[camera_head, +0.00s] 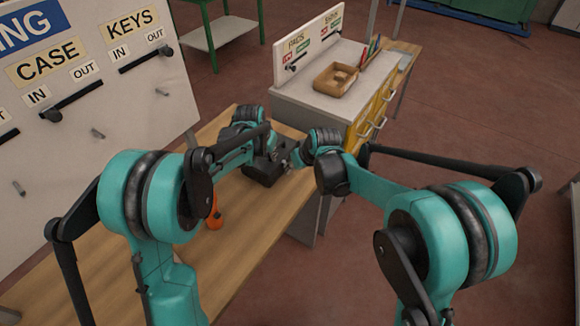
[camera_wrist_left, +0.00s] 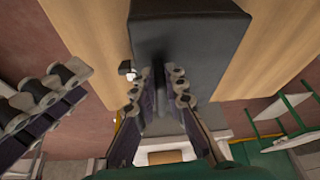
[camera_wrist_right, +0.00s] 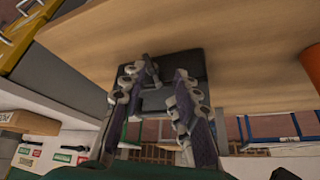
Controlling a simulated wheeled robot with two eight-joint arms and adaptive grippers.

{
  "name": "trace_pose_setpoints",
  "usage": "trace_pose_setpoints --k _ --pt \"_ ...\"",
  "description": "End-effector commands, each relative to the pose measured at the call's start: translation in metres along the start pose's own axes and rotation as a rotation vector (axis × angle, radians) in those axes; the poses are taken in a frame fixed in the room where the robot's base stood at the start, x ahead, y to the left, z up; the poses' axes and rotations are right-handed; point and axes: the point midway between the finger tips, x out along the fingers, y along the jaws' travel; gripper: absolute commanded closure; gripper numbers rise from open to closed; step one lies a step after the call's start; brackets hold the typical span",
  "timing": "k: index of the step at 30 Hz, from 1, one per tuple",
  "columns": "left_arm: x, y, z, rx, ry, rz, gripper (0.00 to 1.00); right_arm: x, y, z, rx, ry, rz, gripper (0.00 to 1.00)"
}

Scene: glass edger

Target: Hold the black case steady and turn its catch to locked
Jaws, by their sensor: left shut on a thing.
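The black case (camera_head: 263,173) lies on the wooden bench, and its dark top fills the upper middle of the left wrist view (camera_wrist_left: 188,45). My left gripper (camera_wrist_left: 158,80) is shut at the near end of the case, on a dark part of it; the exact grip is partly hidden by the fingers. A small black and white piece, perhaps the catch (camera_wrist_left: 128,69), sits at the case's left edge. My right gripper (camera_wrist_right: 158,90) is open, with its fingers apart in front of the case (camera_wrist_right: 190,62). Grey metal parts between them are hard to make out. The catch's position cannot be read.
An orange object (camera_head: 214,216) stands on the bench (camera_head: 262,225) nearer to me. A white board (camera_head: 100,110) with labels and black bars stands at the left. A grey cabinet top (camera_head: 318,103) with a cardboard tray (camera_head: 336,79) lies beyond. Both forearms are close together.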

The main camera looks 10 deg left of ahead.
Motion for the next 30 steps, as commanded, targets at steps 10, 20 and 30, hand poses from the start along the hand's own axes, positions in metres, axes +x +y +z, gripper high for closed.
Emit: trace_pose_setpoints --k 10,20,30 --pt "0.0 0.0 0.001 -0.002 -0.001 0.001 1.0 -0.029 -0.007 -0.015 -0.636 -0.01 0.151 0.69" --pt "0.0 0.0 0.001 -0.002 -0.001 0.001 1.0 0.009 0.0 -0.018 -0.684 -0.013 0.163 0.69" --pt "0.0 0.0 0.001 -0.002 -0.001 0.001 1.0 0.071 0.01 -0.02 -0.682 -0.013 0.162 0.69"
